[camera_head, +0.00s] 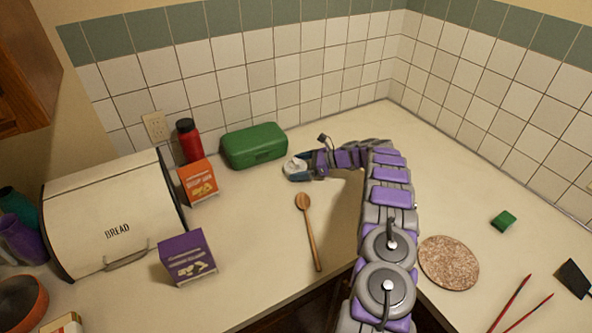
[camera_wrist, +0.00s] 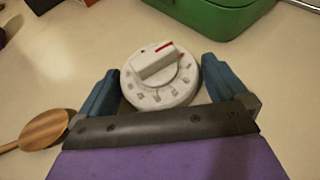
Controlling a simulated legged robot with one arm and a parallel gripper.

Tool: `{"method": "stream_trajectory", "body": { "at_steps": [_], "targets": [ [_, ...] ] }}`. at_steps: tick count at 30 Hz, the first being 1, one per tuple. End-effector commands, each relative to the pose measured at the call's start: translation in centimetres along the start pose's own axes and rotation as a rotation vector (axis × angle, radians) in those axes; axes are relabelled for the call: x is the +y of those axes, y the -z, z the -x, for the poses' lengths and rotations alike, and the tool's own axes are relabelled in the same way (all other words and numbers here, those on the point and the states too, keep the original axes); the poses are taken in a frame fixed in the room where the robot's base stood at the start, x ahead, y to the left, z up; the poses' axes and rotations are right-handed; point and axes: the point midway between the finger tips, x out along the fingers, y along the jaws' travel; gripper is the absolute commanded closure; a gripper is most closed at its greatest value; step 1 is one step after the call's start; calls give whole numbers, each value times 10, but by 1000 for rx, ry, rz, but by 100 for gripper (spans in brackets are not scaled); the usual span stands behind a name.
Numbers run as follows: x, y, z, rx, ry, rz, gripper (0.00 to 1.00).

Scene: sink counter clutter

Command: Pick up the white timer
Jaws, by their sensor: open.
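The white timer (camera_wrist: 158,82) sits on the counter, with a dial face, a raised knob and a red mark. In the wrist view it lies between the two blue fingers of my gripper (camera_wrist: 158,88), with one finger on each side. The fingers are open; I cannot tell whether either one touches it. The lower edge of the timer is hidden behind the gripper's dark front bar. In the head view the timer (camera_head: 295,165) is small, at the tip of my gripper (camera_head: 297,171), in front of the green box.
A green box (camera_head: 254,146) stands just behind the timer. A wooden spoon (camera_head: 309,232) lies in front of it. An orange box (camera_head: 198,181), red bottle (camera_head: 188,140), purple box (camera_head: 187,257) and bread bin (camera_head: 110,215) stand left. A cork mat (camera_head: 448,263) lies right.

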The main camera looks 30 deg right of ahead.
Motion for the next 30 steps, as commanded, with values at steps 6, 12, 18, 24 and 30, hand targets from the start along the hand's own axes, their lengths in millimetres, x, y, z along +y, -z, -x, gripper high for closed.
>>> {"method": "stream_trajectory", "body": {
  "at_steps": [6, 12, 18, 24, 30],
  "targets": [
    [0, 0, 0, 0, -1, 0, 14],
    [0, 0, 0, 0, -1, -1, 33],
    [0, 0, 0, 0, -1, -1, 50],
    [0, 0, 0, 0, -1, -1, 50],
    [0, -7, 4, 0, -1, -1, 50]
  ]
}}
